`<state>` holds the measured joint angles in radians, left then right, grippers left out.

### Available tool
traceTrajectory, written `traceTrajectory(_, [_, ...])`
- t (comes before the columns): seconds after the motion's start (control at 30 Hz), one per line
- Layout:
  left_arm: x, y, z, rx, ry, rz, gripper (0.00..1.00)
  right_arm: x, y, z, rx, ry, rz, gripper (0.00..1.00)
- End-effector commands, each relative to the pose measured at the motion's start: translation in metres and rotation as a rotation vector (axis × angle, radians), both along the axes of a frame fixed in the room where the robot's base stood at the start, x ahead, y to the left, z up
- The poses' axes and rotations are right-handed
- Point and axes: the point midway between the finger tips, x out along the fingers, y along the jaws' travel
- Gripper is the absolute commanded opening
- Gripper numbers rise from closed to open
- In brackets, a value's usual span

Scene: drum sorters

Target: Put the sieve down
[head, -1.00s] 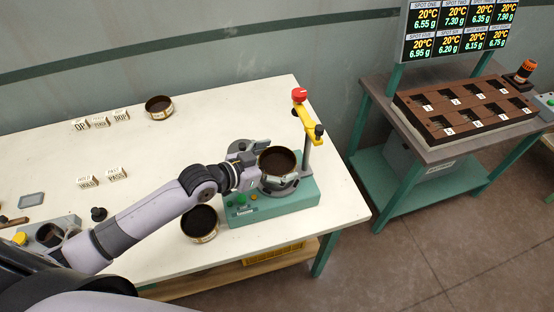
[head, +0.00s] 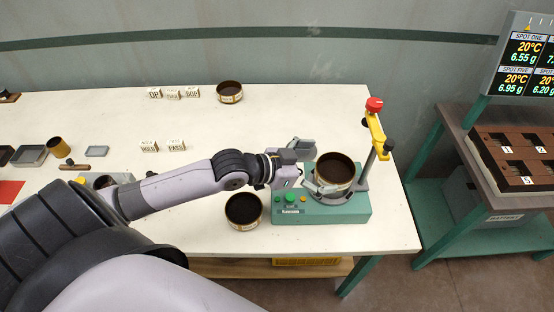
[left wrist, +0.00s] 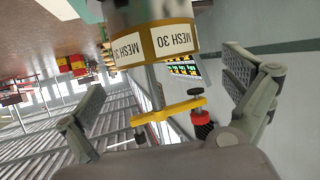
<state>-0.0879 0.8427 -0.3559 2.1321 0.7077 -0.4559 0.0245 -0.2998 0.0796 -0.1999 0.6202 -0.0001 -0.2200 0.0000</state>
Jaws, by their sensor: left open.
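A round sieve (head: 335,170) with a dark inside and a brass-coloured rim sits on the green sieve shaker (head: 345,208) at the right end of the table. In the left wrist view the sieve (left wrist: 160,42) shows a yellow band with "MESH 30" labels. My left gripper (head: 313,166) is at the sieve's left side with its fingers apart. In the left wrist view the open left gripper (left wrist: 165,82) has one finger to each side of the sieve, with visible gaps. My right gripper is not in view.
Another sieve (head: 244,211) stands on the table left of the shaker, and one more (head: 229,92) is at the back. A post with a yellow arm (head: 377,135) and red knob rises behind the shaker. Label blocks (head: 172,94) stand left of the back sieve.

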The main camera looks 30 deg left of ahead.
Motion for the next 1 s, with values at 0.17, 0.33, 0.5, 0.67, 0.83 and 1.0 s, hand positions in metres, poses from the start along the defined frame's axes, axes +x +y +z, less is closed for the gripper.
traceTrajectory(0.17, [-0.027,0.019,0.009,0.005,0.005,0.000,0.99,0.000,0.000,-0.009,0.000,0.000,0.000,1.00])
traceTrajectory(0.33, [-0.044,0.032,0.019,0.004,0.005,0.000,0.99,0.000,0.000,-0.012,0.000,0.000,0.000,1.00])
traceTrajectory(0.5, [-0.058,0.041,0.027,0.003,0.005,-0.003,0.99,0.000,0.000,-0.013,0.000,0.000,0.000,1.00])
traceTrajectory(0.67, [-0.068,0.049,0.033,0.001,0.006,0.001,0.99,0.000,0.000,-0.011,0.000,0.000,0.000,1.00])
traceTrajectory(0.83, [-0.078,0.056,0.039,0.000,0.006,0.000,0.99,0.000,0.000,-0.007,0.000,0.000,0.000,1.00])
traceTrajectory(1.0, [-0.085,0.062,0.043,0.000,0.005,0.001,0.99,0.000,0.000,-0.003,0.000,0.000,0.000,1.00])
